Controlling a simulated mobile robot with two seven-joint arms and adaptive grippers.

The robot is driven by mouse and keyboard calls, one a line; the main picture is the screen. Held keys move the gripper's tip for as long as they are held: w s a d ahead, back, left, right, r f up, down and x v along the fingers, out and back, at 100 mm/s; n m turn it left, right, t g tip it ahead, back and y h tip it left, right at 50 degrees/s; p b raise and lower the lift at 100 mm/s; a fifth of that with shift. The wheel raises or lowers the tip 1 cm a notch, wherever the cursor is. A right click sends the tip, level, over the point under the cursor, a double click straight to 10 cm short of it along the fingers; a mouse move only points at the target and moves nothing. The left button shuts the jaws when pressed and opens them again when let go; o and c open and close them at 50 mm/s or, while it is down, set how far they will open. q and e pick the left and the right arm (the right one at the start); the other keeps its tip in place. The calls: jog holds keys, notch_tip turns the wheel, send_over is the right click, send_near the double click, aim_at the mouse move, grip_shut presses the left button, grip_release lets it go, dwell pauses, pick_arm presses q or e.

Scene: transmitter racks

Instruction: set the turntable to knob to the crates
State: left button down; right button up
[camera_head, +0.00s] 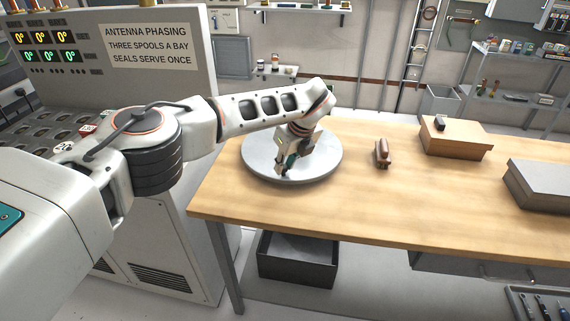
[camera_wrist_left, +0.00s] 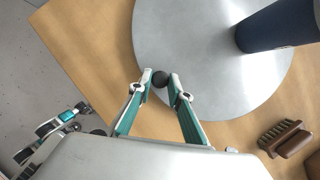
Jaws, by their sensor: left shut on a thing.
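The turntable (camera_head: 262,169) is a round grey disc lying on the wooden table near its left end. It also fills the upper middle of the left wrist view (camera_wrist_left: 190,40). A small dark round knob (camera_wrist_left: 160,79) stands near its rim. My left gripper (camera_head: 285,172) reaches down over the turntable's near side. In the left wrist view its fingertips (camera_wrist_left: 160,76) are shut on the knob, one on each side. A dark blue cylinder (camera_wrist_left: 280,27) stands on the turntable there; my arm seems to hide it in the head view. My right gripper is not in view.
A brown brush (camera_head: 382,155) lies right of the turntable. A brown box (camera_head: 455,142) with a small dark object on top and a grey box (camera_head: 540,188) sit farther right. A dark crate (camera_head: 297,265) is under the table. A control console (camera_head: 160,90) stands left.

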pick_arm(q)
jog(key=c, duration=1.9)
grip_release()
jog(key=v, duration=1.2)
